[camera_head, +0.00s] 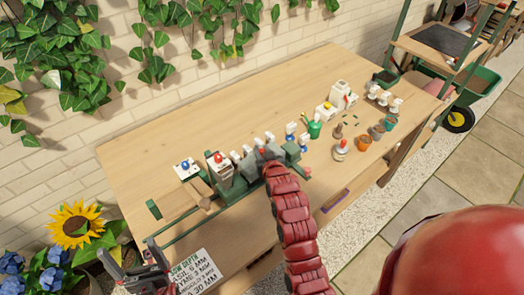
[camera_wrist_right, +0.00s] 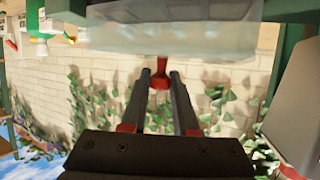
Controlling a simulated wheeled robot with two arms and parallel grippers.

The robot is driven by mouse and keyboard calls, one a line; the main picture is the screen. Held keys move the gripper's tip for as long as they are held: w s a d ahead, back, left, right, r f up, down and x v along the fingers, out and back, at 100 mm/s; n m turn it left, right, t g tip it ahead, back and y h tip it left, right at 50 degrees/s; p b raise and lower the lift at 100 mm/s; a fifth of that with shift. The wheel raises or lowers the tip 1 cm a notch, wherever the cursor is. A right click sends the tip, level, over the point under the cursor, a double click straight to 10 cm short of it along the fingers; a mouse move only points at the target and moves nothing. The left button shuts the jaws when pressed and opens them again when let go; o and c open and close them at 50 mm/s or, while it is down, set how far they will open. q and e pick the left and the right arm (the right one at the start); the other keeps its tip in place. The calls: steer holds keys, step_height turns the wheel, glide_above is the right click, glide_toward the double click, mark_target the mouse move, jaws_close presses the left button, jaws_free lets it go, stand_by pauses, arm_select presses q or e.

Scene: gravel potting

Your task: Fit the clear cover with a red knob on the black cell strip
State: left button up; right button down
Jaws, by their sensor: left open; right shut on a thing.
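In the right wrist view, the clear cover (camera_wrist_right: 170,32) spans the upper part of the picture, its red knob (camera_wrist_right: 160,75) pointing at my gripper. My right gripper (camera_wrist_right: 161,78) is shut on the red knob. In the head view my right gripper (camera_head: 264,157) is over the middle of the bench, among the green and grey fixtures. The cover cannot be told apart clearly there. My left gripper (camera_head: 130,254) is open and empty at the front left, off the bench's near corner. I cannot make out the black cell strip in either view.
The wooden bench (camera_head: 165,130) has clear room along its back. A green can (camera_head: 314,130), small pots (camera_head: 363,143) and a red-topped bottle (camera_head: 341,150) stand to the right. A printed card (camera_head: 195,270) is at the front.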

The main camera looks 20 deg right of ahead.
steer(key=shift+f+b, duration=0.2)
steer(key=shift+b, duration=0.15)
stand_by(0.4)
steer(key=shift+c, duration=1)
jaws_free()
steer(key=shift+r+p, duration=0.75)
steer(key=shift+r, duration=2.8)
